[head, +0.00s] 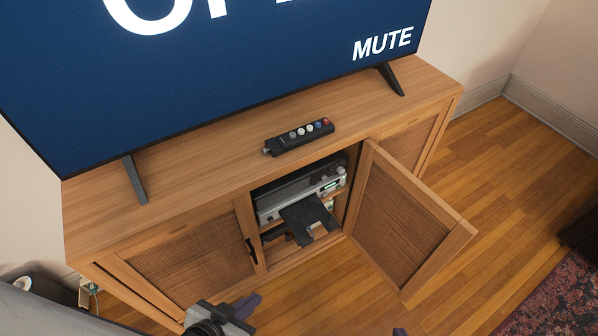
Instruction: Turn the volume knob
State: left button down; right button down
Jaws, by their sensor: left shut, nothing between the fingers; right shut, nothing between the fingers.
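A silver-fronted receiver (268,213) sits on the upper shelf inside the wooden cabinet (222,190). Its front faces out through the open doorway. Small controls and a greenish display show at its right end, but I cannot tell which one is the volume knob. A dark angular object (306,214) hides part of its front. My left gripper (246,304) is low in the picture, with purple fingertips, shut and empty, in front of the cabinet and apart from the receiver. Of my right gripper (400,332) only a purple tip shows at the bottom edge; it is shut and empty.
The left door (190,258) is shut. A television (250,70) showing "MUTE" and a black bar with coloured buttons (300,137) stand on top.

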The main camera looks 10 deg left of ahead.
aim_at(340, 169)
jog(key=k, duration=0.5)
jog(key=u, duration=1.5)
jog(key=i, duration=0.9)
jog(key=z, duration=1.8)
